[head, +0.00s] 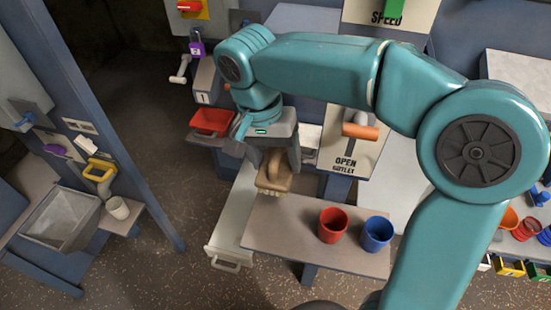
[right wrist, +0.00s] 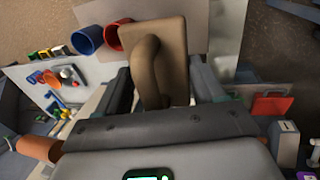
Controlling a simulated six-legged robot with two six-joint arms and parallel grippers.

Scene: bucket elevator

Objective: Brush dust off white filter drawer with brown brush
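The brown brush (head: 273,179) is between the fingers of my right gripper (head: 272,168), bristles downward. In the right wrist view, its curved handle (right wrist: 150,75) and block sit between the fingers of the right gripper (right wrist: 162,85), which look shut on it. The white filter drawer (head: 237,212) is pulled out, its handle (head: 230,259) toward the bottom of the head view. The brush shows at the drawer's right edge, by the grey shelf; whether it touches either is unclear. The drawer's far end is partly hidden by the gripper. No dust can be made out. My left gripper is not in view.
A red cup (head: 332,225) and a blue cup (head: 376,234) stand on the grey shelf (head: 290,232), right of the drawer. A red bin (head: 211,122) and an orange-handled outlet lever (head: 360,131) flank the gripper. Floor is clear left of the drawer.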

